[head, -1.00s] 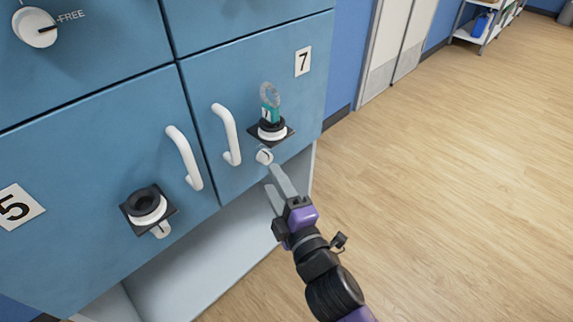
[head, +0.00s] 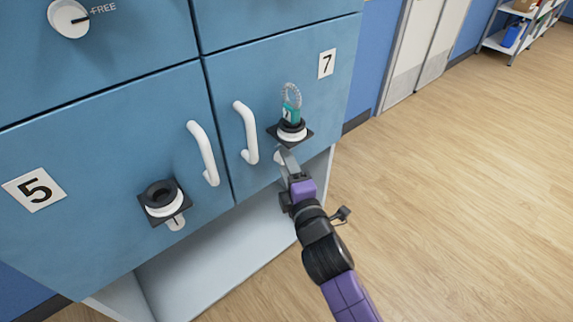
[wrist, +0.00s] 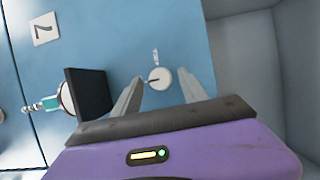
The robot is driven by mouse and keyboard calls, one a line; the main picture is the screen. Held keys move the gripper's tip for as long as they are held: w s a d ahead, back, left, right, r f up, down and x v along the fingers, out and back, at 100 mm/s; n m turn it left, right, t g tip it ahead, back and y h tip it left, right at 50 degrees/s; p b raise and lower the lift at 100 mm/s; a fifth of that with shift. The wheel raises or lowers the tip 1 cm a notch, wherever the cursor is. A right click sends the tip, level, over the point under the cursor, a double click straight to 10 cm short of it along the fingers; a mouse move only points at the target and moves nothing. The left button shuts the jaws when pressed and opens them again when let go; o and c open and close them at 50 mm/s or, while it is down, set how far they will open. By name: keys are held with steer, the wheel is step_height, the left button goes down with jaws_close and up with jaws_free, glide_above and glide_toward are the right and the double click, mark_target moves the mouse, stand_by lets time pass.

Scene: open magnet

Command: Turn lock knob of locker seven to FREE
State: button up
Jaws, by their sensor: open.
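Locker seven (head: 285,75) is a blue door with a "7" label at its upper right. Its lock knob (wrist: 160,78) is small, round and white, with a short dark mark and lettering too small to read. In the head view the knob (head: 279,158) sits low on the door, partly hidden by my gripper. My gripper (wrist: 159,75) is open, one finger on each side of the knob in the wrist view. I cannot tell whether the fingers touch it. In the head view my gripper (head: 287,157) is at the door's lower part.
Just above the knob, a black square bracket (head: 274,131) with a ring holds a teal-tagged item (head: 291,112). A white handle (head: 246,133) is to its left. Locker five's handle (head: 204,153) and bracket (head: 180,207) are further left. An open shelf (head: 215,255) lies below.

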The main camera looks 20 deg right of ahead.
jaws_close()
steer(key=shift+r+m+p, duration=0.2)
steer(key=shift+m+p, duration=0.1)
steer(key=shift+p, duration=0.4)
steer(key=shift+w+d+r+m+g+y+p, duration=0.15)
steer(key=shift+m+g+y+p, duration=0.75)
steer(key=shift+m+p, duration=1.15)
steer(key=shift+d+m+g+y+p, duration=0.15)
steer(key=shift+m+g+y+p, duration=0.8)
steer(key=shift+m+p, duration=1.15)
steer(key=shift+w+d+r+m+g+y+p, duration=0.15)
steer(key=shift+m+g+y+p, duration=0.75)
steer(key=shift+m+p, duration=1.15)
steer(key=shift+s+f+m+b, duration=0.1)
steer(key=shift+s+m+b, duration=0.05)
steer(key=shift+m+b, duration=0.2)
